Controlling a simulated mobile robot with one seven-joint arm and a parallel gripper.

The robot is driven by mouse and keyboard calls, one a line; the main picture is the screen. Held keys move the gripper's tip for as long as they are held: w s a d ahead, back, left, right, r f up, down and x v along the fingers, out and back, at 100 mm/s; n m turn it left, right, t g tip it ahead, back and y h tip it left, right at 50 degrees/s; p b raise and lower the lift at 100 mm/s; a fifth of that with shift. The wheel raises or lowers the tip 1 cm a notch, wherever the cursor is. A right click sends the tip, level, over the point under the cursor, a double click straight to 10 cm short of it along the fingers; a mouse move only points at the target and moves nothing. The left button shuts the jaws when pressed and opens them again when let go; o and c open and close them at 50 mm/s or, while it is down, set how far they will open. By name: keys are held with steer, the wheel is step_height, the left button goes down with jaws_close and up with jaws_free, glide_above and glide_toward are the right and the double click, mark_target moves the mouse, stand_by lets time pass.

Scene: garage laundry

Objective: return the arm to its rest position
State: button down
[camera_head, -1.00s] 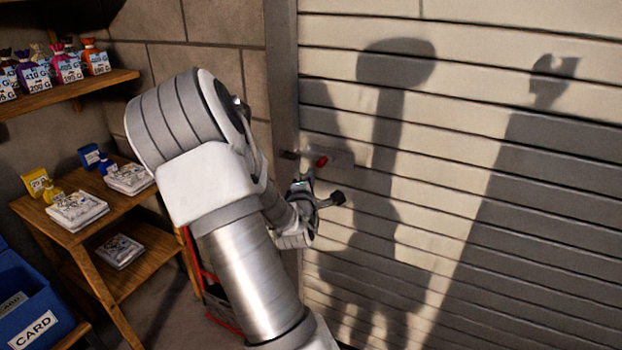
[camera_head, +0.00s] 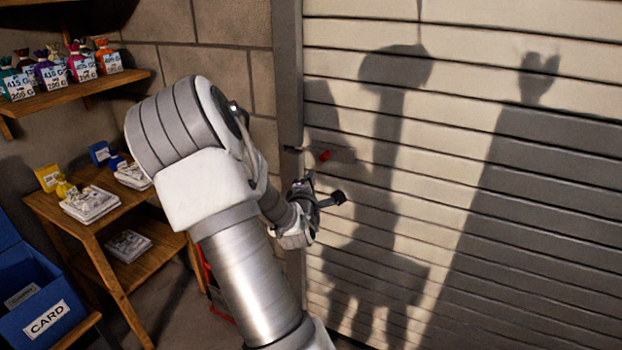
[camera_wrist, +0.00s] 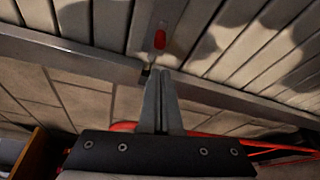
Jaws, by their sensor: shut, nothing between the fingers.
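My arm reaches forward in the head view, bent at its elbow, with my gripper (camera_head: 314,192) near the slatted roller door (camera_head: 420,230). The gripper's fingertips are small and partly hidden there. In the wrist view my gripper (camera_wrist: 162,75) shows two grey fingers together, with nothing between them. A red-tipped handle or latch (camera_head: 324,155) on the door is just above the gripper in the head view. It also shows beyond the fingertips in the wrist view (camera_wrist: 159,39), and the fingers look apart from it.
A wooden table (camera_head: 95,222) with stacks of white packets stands at the left, under a shelf (camera_head: 75,97) of labelled bags. A blue bin (camera_head: 45,317) marked CARD is at the lower left. A red frame (camera_wrist: 205,139) is below the gripper.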

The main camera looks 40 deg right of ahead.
stand_by(0.5)
steer(key=s+a+r+m+g+y, duration=0.1)
steer(key=s+a+r+m+y, duration=0.2)
steer(key=a, duration=0.6)
steer(key=s+a+r+m+y, duration=0.1)
steer(key=a+m+y, duration=0.2)
steer(key=a+y, duration=0.35)
steer(key=s+a+r+m+g+y, duration=0.1)
steer(key=s+a+r+m+y, duration=0.15)
steer(key=a, duration=0.75)
steer(key=s+a+r+m+g, duration=0.1)
steer(key=s+a+g, duration=0.1)
steer(key=s+a, duration=0.5)
steer(key=s+a+r+m+g, duration=0.1)
steer(key=s+a+r+m, duration=0.15)
steer(key=s, duration=0.85)
step_height(320, 180, up, 12)
steer(key=p, duration=1.2)
steer(key=shift+w+a+f+n+g+y+p, duration=0.15)
steer(key=shift+w+f+n+g+y+p, duration=0.15)
steer(key=shift+w+n+y, duration=0.1)
steer(key=shift+d, duration=0.2)
